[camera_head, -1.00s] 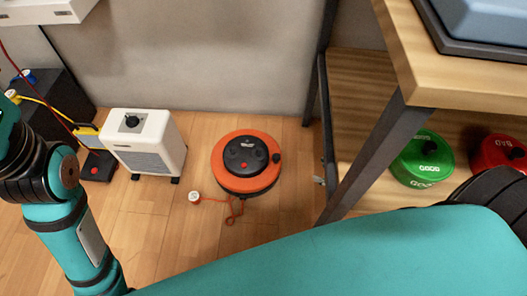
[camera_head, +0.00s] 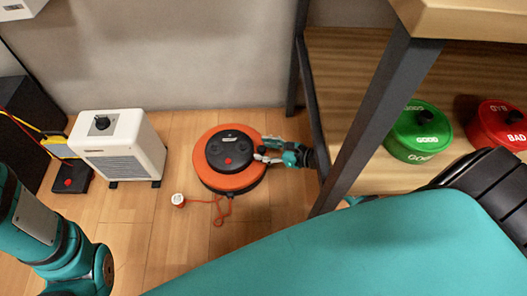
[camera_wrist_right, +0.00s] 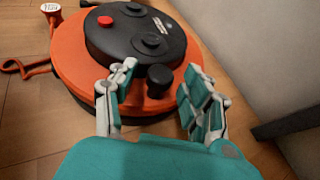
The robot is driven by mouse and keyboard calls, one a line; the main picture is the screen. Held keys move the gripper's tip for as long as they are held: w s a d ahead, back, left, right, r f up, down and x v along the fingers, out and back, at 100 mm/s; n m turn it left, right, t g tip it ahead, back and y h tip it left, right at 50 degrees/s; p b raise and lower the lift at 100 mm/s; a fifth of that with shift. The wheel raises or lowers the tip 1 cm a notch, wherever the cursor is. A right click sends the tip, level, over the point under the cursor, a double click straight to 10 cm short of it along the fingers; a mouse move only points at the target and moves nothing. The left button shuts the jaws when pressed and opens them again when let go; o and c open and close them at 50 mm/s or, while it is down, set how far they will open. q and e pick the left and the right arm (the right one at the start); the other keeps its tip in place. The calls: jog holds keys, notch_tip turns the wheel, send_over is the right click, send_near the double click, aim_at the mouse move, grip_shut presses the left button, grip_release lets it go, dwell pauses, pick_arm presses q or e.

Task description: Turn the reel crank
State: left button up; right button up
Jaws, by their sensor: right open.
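The cable reel is an orange disc (camera_head: 228,184) with a black hub (camera_head: 231,149) and a red button, lying flat on the floor. Its black crank knob (camera_wrist_right: 160,77) stands up near the reel's edge in the right wrist view. My right gripper (camera_head: 263,149) reaches in from the right over the reel's edge. In the right wrist view its open fingers (camera_wrist_right: 160,83) are on either side of the knob, with visible gaps. Whether they touch it is unclear in the head view. My left arm shows at the lower left; its gripper is out of view.
A dark table leg (camera_head: 378,118) and shelf frame stand right of the reel, close to my right arm. A white heater (camera_head: 122,147) stands to the left. An orange cord with a white plug (camera_head: 178,199) lies in front. Green (camera_head: 419,130) and red (camera_head: 499,125) containers sit on the shelf.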

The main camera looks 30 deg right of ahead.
jog(key=shift+w+a+f, duration=0.2)
jog(key=shift+w+a, duration=0.05)
jog(key=shift+w, duration=0.1)
jog(key=shift+c, duration=0.2)
grip_shut()
